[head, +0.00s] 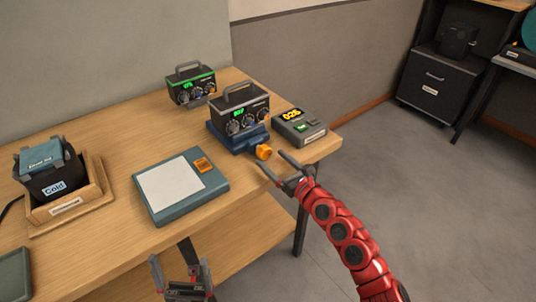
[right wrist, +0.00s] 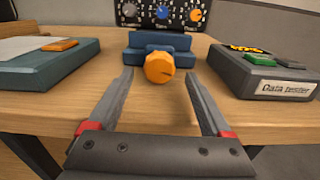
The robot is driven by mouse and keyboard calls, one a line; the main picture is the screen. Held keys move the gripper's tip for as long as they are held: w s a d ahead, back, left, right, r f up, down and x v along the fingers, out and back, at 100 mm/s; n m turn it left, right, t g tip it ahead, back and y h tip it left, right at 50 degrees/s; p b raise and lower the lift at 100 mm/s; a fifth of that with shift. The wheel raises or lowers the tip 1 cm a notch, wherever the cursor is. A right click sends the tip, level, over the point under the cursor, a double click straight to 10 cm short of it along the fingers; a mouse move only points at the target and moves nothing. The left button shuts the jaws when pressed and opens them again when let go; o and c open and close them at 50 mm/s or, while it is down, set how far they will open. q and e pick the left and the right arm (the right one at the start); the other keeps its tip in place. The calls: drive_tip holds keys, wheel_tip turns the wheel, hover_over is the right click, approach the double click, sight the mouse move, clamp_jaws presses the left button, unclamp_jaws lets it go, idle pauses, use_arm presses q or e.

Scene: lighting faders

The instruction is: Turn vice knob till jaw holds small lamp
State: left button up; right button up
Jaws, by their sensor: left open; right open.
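The blue vice (head: 228,138) sits near the table's right edge, with its orange knob (head: 264,152) facing my right arm. The knob also shows in the right wrist view (right wrist: 159,68), in front of the blue vice body (right wrist: 180,42). A black box with dials, a green display and a handle (head: 240,112) stands at the vice; I cannot tell whether the jaw touches it. No separate small lamp can be made out. My right gripper (head: 273,160) is open, its fingers pointing at the knob, one to each side, not touching. My left gripper (head: 178,263) is open and empty before the table's front edge.
A data tester (head: 299,127) stands right of the vice. A flat teal device with an orange button (head: 218,185) lies to the left. A similar black box with green trim (head: 190,86) stands behind. A wooden holder (head: 92,201) with a "Cold" container (head: 50,180) is at far left.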

sight(267, 154)
drive_tip(key=shift+x, duration=1.6)
clamp_jaws()
drive_tip(key=shift+s+r+m+p, duration=0.1)
drive_tip(key=shift+r+m+p, duration=0.15)
drive_tip(key=shift+m+p, duration=0.8)
drive_tip(key=shift+f+m+p, duration=0.1)
drive_tip(key=shift+m+p, duration=0.3)
drive_tip(key=shift+m, duration=1.25)
drive_tip(key=shift+f, duration=0.1)
